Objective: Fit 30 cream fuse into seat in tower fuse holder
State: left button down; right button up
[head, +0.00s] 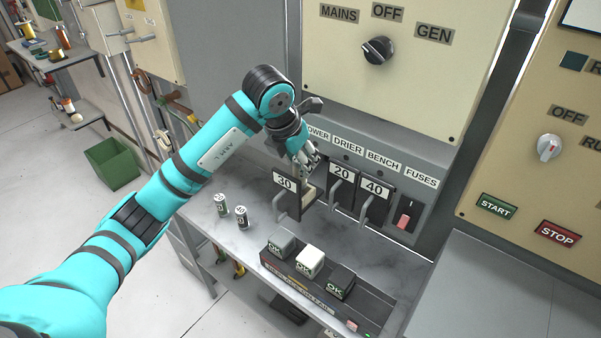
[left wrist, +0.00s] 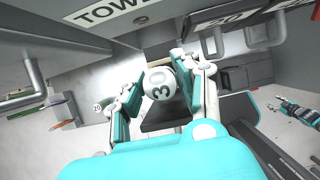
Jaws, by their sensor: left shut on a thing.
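My left gripper (head: 307,160) is shut on the 30 cream fuse. In the left wrist view, the fuse's round pale end (left wrist: 160,86) sits between the two fingers of the gripper (left wrist: 162,82), its number partly readable. In the head view, the fuse is largely hidden by the fingers. The tower fuse holder, with its 30 plate (head: 285,182), stands out from the panel under the TOWER label, just below and left of the gripper. Its seat is hidden, so I cannot tell whether the fuse touches it. A teal arm end (left wrist: 292,108), probably my right gripper, shows at the right edge; its jaws are unclear.
The 20 holder (head: 342,172) and 40 holder (head: 375,187) with handles stand close to the right. Two small cylinders (head: 221,205) (head: 242,217) stand on the grey bench left of the holder. Several OK-marked blocks (head: 310,259) sit on the tray in front.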

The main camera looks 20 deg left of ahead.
aim_at(300, 174)
pick_arm(q)
notch_tip(300, 174, down, 3)
jog(key=shift+f+p, duration=0.2)
jog(key=shift+p, duration=0.4)
jog(key=shift+f, duration=0.5)
jog(key=shift+w+f, duration=0.1)
jog(key=c, duration=0.9)
grip_release()
jog(key=shift+c, duration=0.2)
pick_arm(e)
jog(key=shift+w+r, duration=0.65)
jog(key=shift+w, duration=0.25)
jog(key=shift+d+r, duration=0.1)
pick_arm(q)
jog(key=shift+r, duration=0.3)
jog(key=b+v, duration=0.2)
jog(key=v, duration=0.9)
jog(key=shift+r+b, duration=0.35)
jog(key=shift+b, duration=0.05)
pick_arm(e)
jog(key=f, duration=0.2)
jog(key=shift+w+f, duration=0.25)
jog(key=shift+f, duration=0.15)
